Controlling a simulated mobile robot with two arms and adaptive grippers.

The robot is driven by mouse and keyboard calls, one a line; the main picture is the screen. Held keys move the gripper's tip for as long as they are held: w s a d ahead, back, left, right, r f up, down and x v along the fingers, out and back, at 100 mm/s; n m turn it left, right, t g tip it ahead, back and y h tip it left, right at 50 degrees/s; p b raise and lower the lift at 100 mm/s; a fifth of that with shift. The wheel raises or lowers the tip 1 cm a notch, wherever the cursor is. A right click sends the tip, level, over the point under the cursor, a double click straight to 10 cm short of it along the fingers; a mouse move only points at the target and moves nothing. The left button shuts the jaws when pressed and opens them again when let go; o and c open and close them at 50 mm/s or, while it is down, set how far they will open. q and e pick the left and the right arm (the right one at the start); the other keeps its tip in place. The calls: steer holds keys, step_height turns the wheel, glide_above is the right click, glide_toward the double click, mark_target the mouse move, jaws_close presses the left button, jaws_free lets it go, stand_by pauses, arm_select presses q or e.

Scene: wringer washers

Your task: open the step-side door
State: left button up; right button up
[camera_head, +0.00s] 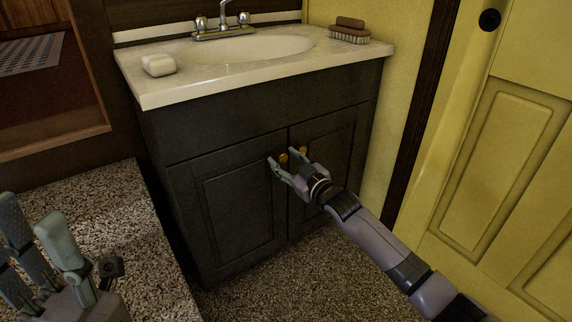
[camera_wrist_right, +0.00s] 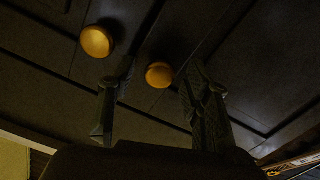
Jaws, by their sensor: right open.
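The dark vanity cabinet has two panelled doors with round yellow knobs near the middle seam. The left door (camera_head: 238,205) is on the side of the carpeted step (camera_head: 105,215); its knob (camera_head: 283,158) also shows in the right wrist view (camera_wrist_right: 159,75). Both doors look shut. My right gripper (camera_head: 285,158) is open, its fingers on either side of that knob, which shows between the fingertips in the wrist view; contact cannot be told. The right door's knob (camera_head: 303,150) is outside the fingers. My left gripper (camera_head: 30,215) is open and empty over the step at lower left.
The pale sink top (camera_head: 210,78) above carries a soap bar (camera_head: 158,65), a faucet (camera_head: 222,25) and a brush (camera_head: 350,30). A yellow panelled door (camera_head: 500,150) stands at the right. Carpeted floor (camera_head: 270,285) lies free in front of the cabinet.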

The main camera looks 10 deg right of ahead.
steer(key=shift+c, duration=0.5)
jaws_close()
stand_by(0.5)
